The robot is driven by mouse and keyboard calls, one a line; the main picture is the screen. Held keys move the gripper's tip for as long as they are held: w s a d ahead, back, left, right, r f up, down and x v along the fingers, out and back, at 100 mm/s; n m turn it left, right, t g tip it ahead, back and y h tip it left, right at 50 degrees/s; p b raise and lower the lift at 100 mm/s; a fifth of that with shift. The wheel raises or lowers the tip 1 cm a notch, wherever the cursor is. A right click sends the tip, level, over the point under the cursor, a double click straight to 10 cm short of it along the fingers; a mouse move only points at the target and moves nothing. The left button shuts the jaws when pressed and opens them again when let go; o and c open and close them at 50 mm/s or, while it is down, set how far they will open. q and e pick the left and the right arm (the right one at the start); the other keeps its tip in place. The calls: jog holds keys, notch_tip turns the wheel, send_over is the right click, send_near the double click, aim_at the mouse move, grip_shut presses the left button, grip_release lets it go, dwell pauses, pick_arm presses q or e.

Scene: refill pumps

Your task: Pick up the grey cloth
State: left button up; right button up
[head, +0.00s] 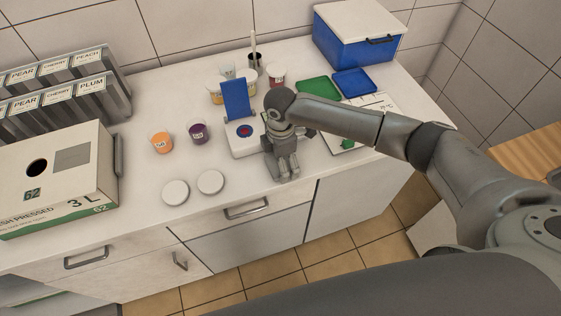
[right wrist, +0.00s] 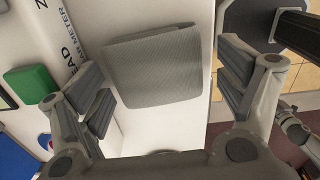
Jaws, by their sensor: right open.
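The grey cloth (right wrist: 152,65) shows in the right wrist view as a flat, folded-looking rectangle on a white surface. It lies between and beyond the spread fingers of my right gripper (right wrist: 165,88), with no finger seen touching it. In the head view my right gripper (head: 284,168) points down over the front part of the counter, right of the white device. I cannot make out the cloth in the head view; the gripper and arm cover that spot. My left gripper is in neither view.
On the counter (head: 130,215) stand a white device (head: 243,146) with a blue panel, an orange cup (head: 161,142), a purple cup (head: 198,132) and two white lids (head: 210,182). A green tray (head: 318,88), blue tray (head: 354,82) and blue box (head: 350,52) are behind. A large carton (head: 60,175) stands left.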

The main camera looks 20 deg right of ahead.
jog(key=shift+f, duration=0.2)
jog(key=c, duration=0.9)
jog(key=shift+c, duration=0.2)
jog(key=shift+r, duration=0.2)
